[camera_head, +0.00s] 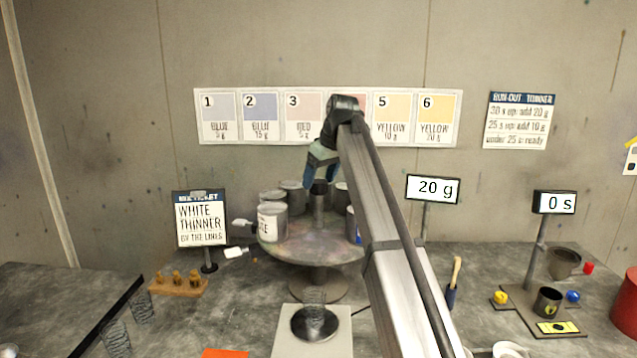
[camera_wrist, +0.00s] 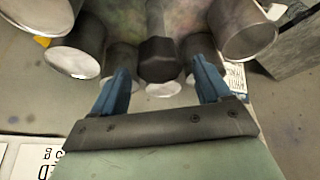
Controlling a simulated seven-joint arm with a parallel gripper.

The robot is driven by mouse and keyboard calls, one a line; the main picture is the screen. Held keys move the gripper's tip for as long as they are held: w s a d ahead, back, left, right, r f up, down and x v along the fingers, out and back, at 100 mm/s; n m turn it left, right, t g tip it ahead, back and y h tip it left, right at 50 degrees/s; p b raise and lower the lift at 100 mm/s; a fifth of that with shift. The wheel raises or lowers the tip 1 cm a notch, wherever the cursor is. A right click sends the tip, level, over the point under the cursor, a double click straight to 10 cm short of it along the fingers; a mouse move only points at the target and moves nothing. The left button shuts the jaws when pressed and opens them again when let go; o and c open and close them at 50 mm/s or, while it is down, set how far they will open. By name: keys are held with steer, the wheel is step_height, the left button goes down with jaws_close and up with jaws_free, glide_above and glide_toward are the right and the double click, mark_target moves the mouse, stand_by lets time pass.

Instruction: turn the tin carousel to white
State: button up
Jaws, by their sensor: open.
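The tin carousel (camera_head: 318,244) is a round, paint-stained turntable on a pedestal, with several grey tins around its rim. One tin with a white label (camera_head: 271,222) stands at the front left; only part of its lettering shows. A central post with a dark knob (camera_head: 319,187) rises from the carousel. My gripper (camera_head: 318,180) is over the knob, fingers pointing down. In the wrist view the dark knob (camera_wrist: 158,58) lies between the two blue fingers (camera_wrist: 160,85), which are open and apart from it. A tin with a blue label is partly hidden behind my arm.
A ticket sign (camera_head: 201,218) reading white thinner stands left of the carousel. A scale (camera_head: 313,325) with a glass on it is in front, its display (camera_head: 433,189) showing 20 g. A brush (camera_head: 453,283) and a cup stand (camera_head: 541,307) are to the right.

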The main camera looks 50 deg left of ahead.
steer(key=shift+x, duration=1)
steer(key=shift+c, duration=0.2)
jaws_close()
steer(key=shift+r+n, duration=0.1)
steer(key=shift+n, duration=0.6)
steer(key=n+g, duration=0.2)
steer(key=n, duration=0.2)
steer(key=shift+w+a+n, duration=0.1)
steer(key=shift+a+n, duration=0.05)
steer(key=shift+n, duration=0.25)
steer(key=n+g+h, duration=0.1)
steer(key=n, duration=0.1)
steer(key=n+g+h, duration=0.1)
steer(key=n, duration=0.2)
steer(key=shift+n, duration=0.4)
